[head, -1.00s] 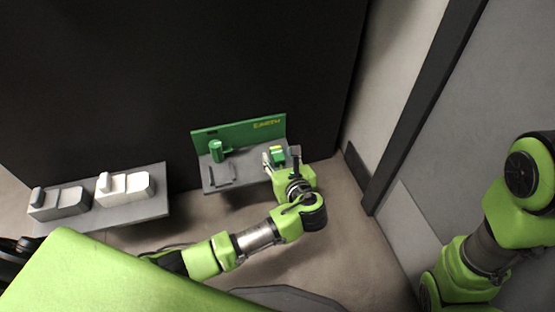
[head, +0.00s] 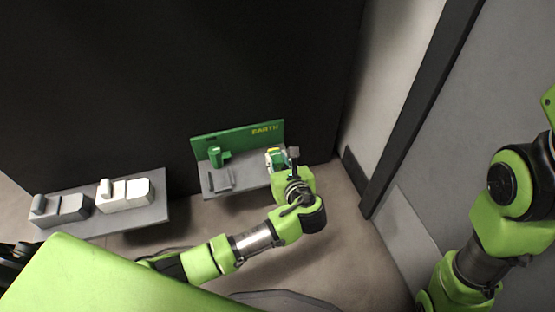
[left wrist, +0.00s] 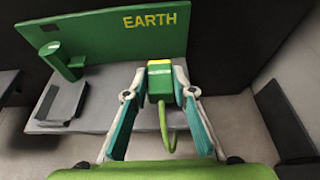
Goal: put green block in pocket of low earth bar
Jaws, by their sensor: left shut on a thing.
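The green block (left wrist: 160,82) has a yellow top edge, and a green cable hangs from it. It sits between the two fingers of my left gripper (left wrist: 160,96), which is shut on it. In the head view, the block (head: 275,156) and my left gripper (head: 279,164) are at the right end of the grey shelf, below the EARTH panel. The block looks raised above the shelf's right end. Which part is the low earth bar, and its pocket, I cannot make out clearly. My right gripper is outside the views.
The green EARTH panel (head: 237,137) stands behind the grey shelf (head: 250,172). A green upright fitting (head: 215,157) and grey raised parts (head: 220,180) are on the shelf's left. Another shelf (head: 140,216) at left holds white and grey units. A wall (head: 395,90) rises at right.

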